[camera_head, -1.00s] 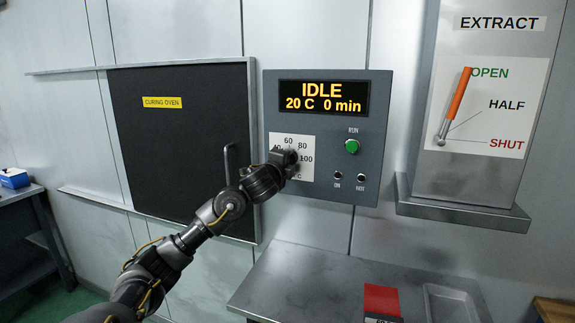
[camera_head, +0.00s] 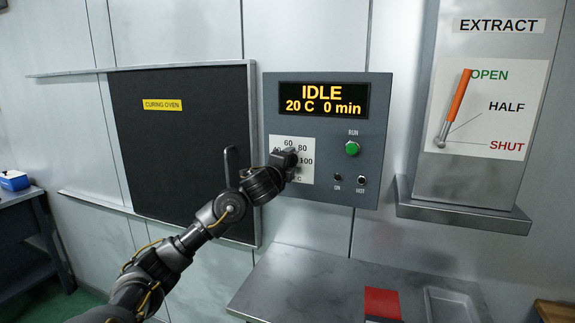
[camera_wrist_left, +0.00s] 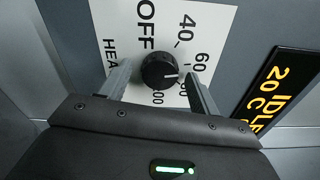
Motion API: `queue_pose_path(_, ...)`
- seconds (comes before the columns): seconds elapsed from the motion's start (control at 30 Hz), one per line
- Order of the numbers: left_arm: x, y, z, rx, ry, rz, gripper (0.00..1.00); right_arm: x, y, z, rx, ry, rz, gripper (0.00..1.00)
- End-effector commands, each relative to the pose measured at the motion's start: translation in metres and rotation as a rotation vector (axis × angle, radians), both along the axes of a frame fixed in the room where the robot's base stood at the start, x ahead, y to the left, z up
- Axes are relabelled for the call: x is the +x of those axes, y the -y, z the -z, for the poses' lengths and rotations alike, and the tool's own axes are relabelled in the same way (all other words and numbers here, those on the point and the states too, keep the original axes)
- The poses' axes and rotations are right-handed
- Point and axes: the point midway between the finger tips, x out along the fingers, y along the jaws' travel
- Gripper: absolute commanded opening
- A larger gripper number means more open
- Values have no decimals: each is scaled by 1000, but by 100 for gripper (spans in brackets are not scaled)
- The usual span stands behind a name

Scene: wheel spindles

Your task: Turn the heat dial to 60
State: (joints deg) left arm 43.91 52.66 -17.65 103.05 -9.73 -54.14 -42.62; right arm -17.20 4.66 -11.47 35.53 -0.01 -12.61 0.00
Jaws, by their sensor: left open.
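The heat dial (camera_wrist_left: 159,70) is a round black knob on a white scale plate (camera_wrist_left: 112,18) marked OFF, 40, 60, 80 and 100. In the left wrist view its white pointer mark appears to lie between 60 and 80. My left gripper (camera_wrist_left: 157,74) is open, with one finger on each side of the dial; I cannot tell whether they touch it. In the head view my left gripper (camera_head: 285,160) covers the dial and part of the scale. The display (camera_head: 323,98) reads IDLE, 20 C, 0 min. My right gripper is not in view.
The control panel (camera_head: 374,130) also has a green RUN button (camera_head: 352,148) and small ON and HOT lamps. The dark curing oven door (camera_head: 180,150) is at the left. An extract lever (camera_head: 455,105) is at the right. A metal table (camera_head: 300,285) stands below.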

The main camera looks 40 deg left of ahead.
Motion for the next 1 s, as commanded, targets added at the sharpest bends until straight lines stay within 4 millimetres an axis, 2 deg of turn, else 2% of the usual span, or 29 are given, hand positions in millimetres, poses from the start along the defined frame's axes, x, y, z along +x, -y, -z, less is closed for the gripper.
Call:
queue_pose_path(0.17, -11, 4, 2, 2, -1, 2, 62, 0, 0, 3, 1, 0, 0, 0)
queue_pose_path(0.4, -56, 20, 0, 5, 0, 1, 62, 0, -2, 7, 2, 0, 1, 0)
queue_pose_path(0.6, -87, 31, -1, 2, -2, 1, 62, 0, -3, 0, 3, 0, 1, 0)
queue_pose_path(0.8, -100, 36, 0, 1, 0, 1, 62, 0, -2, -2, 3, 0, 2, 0)
queue_pose_path(1.0, -101, 36, 0, 0, 0, 0, 62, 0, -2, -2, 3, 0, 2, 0)
